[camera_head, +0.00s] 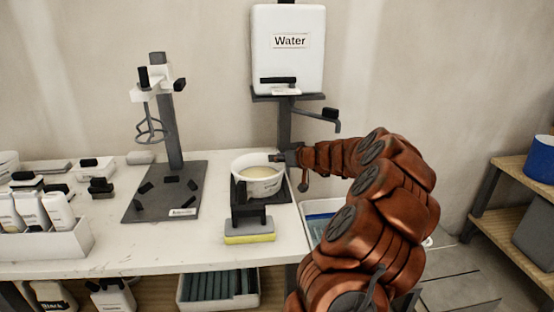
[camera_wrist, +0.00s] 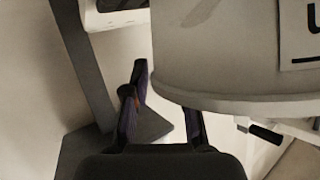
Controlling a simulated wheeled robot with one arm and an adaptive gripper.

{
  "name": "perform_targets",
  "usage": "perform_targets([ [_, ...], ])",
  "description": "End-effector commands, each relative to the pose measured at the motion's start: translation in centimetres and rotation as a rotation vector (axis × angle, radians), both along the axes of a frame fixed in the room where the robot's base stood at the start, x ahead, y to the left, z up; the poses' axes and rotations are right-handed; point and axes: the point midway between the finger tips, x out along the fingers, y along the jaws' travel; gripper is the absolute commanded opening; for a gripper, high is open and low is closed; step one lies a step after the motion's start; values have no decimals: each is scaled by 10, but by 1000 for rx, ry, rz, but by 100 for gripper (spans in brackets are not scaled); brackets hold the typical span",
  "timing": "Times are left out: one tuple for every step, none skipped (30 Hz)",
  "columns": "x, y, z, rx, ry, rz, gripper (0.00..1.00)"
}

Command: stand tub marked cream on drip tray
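A white round tub (camera_head: 262,186) with cream-coloured contents stands upright over the dark drip tray (camera_head: 283,193), below the water tank. The writing on its side is too small to read. In the wrist view the tub (camera_wrist: 220,60) fills the upper right, with part of a label at the edge. My gripper (camera_head: 284,158) is at the tub's right back rim. In the wrist view the fingers of my gripper (camera_wrist: 163,105) are apart, with a gap showing between them. The right finger partly disappears behind the tub's rim, so contact is unclear.
The Water tank (camera_head: 289,60) hangs above with a tap lever at right. A grey and yellow sponge (camera_head: 250,232) lies in front of the tray. A dark mixer stand (camera_head: 165,190) is to the left. A white bin of bottles (camera_head: 45,240) stands at far left.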

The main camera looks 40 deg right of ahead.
Motion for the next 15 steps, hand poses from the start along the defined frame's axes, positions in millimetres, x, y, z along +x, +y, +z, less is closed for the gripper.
perform_targets([
  [0,0,0,0,0,0,31],
  [0,0,0,0,0,0,31],
  [0,0,0,0,0,0,31],
  [0,0,0,0,0,0,31],
  [0,0,0,0,0,0,31],
  [0,0,0,0,0,0,31],
  [0,0,0,0,0,0,31],
  [0,0,0,0,0,0,31],
  [0,0,0,0,0,0,31],
  [0,0,1,1,0,0,31],
  [0,0,2,1,0,0,31],
  [0,0,3,1,0,0,31],
  [0,0,5,1,0,0,31],
  [-3,-1,5,0,-1,-1,31],
  [-8,-1,5,0,0,-2,31],
])
